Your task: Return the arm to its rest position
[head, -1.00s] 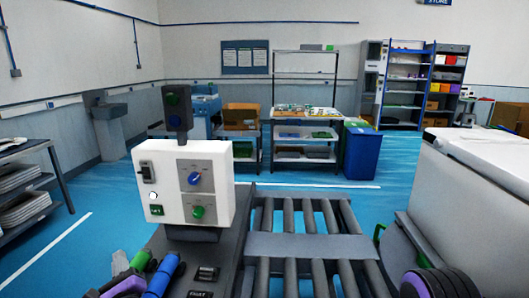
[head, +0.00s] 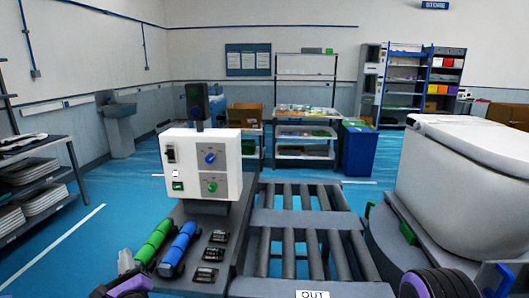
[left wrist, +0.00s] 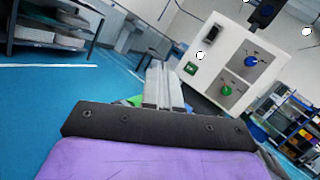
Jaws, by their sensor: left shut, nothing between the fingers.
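My left gripper (head: 126,262) is low at the left edge of the bench in the head view, mostly cut off by the frame. In the left wrist view its grey fingers (left wrist: 163,88) are together with nothing between them. They point towards the white control box (left wrist: 235,65), which stands beyond them. The same control box is in the head view (head: 200,163), with a blue knob and a green knob. The gripper lies to the left of the green cylinder (head: 154,241).
A blue cylinder (head: 178,248) lies beside the green one on the bench. A roller conveyor (head: 306,222) runs through the middle. A white toilet (head: 470,180) stands at the right. A rack (head: 35,175) is at the left, with open blue floor between.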

